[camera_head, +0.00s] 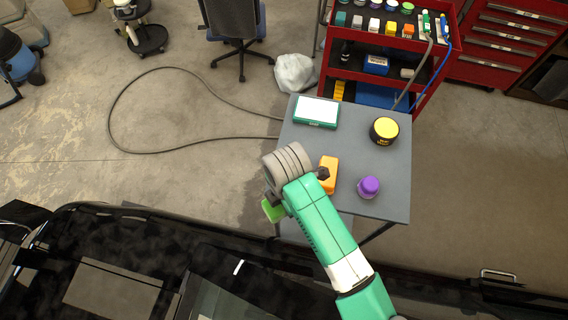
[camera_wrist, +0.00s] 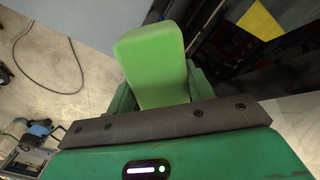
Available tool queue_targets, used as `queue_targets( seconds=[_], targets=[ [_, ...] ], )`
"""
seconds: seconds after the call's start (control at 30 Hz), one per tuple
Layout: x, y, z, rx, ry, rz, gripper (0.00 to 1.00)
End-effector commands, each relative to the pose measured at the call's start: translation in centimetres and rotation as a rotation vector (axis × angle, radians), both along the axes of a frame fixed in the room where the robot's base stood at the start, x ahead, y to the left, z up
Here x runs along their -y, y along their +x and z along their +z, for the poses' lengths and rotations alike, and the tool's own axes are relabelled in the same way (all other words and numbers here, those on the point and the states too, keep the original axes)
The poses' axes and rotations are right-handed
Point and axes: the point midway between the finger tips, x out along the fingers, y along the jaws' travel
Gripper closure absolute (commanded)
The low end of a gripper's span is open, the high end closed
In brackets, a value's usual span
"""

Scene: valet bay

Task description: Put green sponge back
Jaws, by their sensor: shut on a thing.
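The green sponge (camera_wrist: 155,62) is held between the fingers of my gripper (camera_wrist: 155,95) in the wrist view, and much of it sticks out past them. In the head view the green sponge (camera_head: 272,209) shows below my grey wrist, beside the left edge of the small grey table (camera_head: 345,125). The fingers are mostly hidden by the wrist in the head view. An orange block-like thing (camera_head: 329,172) lies on the table just right of the wrist.
On the table are a green-and-white box (camera_head: 316,111), a black tub with a yellow lid (camera_head: 384,131) and a purple-capped bottle (camera_head: 368,187). A red trolley (camera_head: 447,27) with bottles stands behind. A dark car (camera_head: 150,265) fills the lower left. A cable (camera_head: 110,105) loops on the floor.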

Motion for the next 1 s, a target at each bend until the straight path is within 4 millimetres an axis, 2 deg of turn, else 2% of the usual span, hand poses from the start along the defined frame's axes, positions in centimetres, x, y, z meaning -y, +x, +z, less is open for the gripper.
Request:
queue_targets(
  seconds=[0.1,0.2,0.47,0.57,0.6,0.63,0.8,1.0],
  targets=[
    [-0.2,-0.5,-2.1,-0.002,-0.009,0.217,0.69],
    [-0.4,-0.7,-3.2,-0.002,-0.014,0.337,0.69],
    [-0.3,-0.3,-3.8,-0.003,-0.021,0.41,0.69],
    [-0.2,2.0,-4.0,-0.003,-0.024,0.41,0.69],
    [-0.1,3.4,-5.4,-0.001,-0.026,0.411,0.69],
    [0.0,4.4,-5.7,0.001,-0.027,0.411,0.69],
    [0.2,9.2,-6.2,0.001,-0.024,0.409,0.69],
    [0.4,13.5,-6.2,0.0,-0.023,0.407,0.69]
  ],
)
